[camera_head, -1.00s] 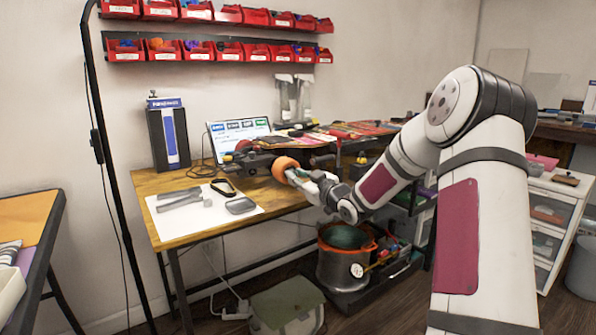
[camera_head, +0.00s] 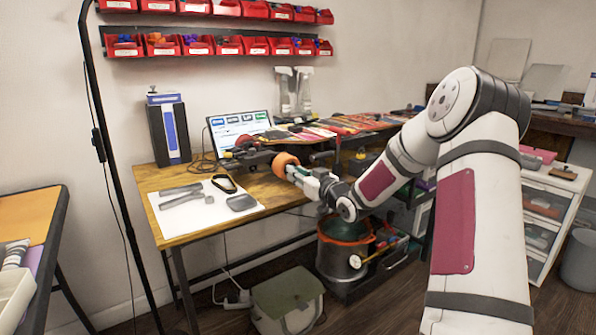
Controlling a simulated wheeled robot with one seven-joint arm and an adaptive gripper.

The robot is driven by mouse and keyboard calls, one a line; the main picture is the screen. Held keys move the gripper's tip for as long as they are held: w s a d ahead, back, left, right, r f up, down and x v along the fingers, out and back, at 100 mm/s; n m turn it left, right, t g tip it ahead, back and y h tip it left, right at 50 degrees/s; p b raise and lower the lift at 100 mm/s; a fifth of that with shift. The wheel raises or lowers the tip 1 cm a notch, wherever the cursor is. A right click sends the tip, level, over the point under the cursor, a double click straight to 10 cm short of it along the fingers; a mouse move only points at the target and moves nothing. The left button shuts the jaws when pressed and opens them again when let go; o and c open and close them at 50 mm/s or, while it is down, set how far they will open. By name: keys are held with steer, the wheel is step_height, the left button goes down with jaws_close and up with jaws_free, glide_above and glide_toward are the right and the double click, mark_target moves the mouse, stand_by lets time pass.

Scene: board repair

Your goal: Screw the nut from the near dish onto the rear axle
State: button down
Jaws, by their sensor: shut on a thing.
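An orange wheel (camera_head: 286,162) sits at the near end of a dark truck (camera_head: 256,157), above the right part of the wooden table. My gripper (camera_head: 291,172) is at the outer side of this wheel, at the axle end, coming in from the right. It is shut on the nut, which is too small and too covered to see. The axle end is hidden too. A small grey dish (camera_head: 241,203) lies at the near right of the white mat (camera_head: 209,217); I make out nothing in it.
A dark oval ring-like thing (camera_head: 224,184) and grey tools (camera_head: 184,200) lie on the mat. A laptop (camera_head: 240,129) and a dark box (camera_head: 168,132) stand behind.

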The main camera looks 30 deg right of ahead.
steer(key=m+p, duration=0.3)
steer(key=shift+m, duration=0.3)
steer(key=shift+f+m+p, duration=0.1)
steer(key=shift+m+p, duration=0.4)
steer(key=shift+p, duration=0.1)
steer(key=m+p, duration=0.3)
steer(key=shift+m+p, duration=0.3)
steer(key=shift+m, duration=0.1)
steer(key=shift+m+p, duration=0.65)
steer(key=shift+m, duration=0.35)
